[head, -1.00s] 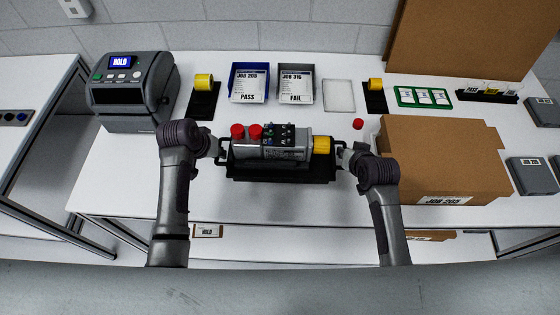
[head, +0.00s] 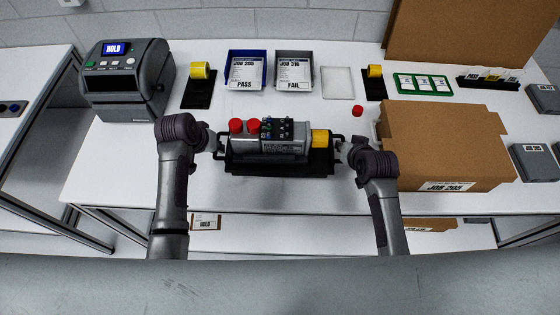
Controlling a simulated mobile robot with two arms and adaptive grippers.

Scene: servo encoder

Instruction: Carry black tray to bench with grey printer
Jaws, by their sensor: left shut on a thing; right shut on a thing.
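The black tray (head: 262,169) is level in front of me, over the front part of the white bench (head: 120,180). It carries a grey servo unit (head: 285,147) with two red caps and a yellow end. My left gripper (head: 218,145) is shut on the tray's left handle. My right gripper (head: 342,147) is shut on its right handle. The grey printer (head: 125,85) with a lit HOLD screen stands at the back left of this bench. I cannot tell whether the tray touches the bench top.
A brown JOB 205 box (head: 440,145) lies close right of my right gripper. A blue PASS bin (head: 246,70) and a grey FAIL bin (head: 294,71) stand behind the tray. A red cap (head: 357,111) lies loose. The bench is bare left of my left arm.

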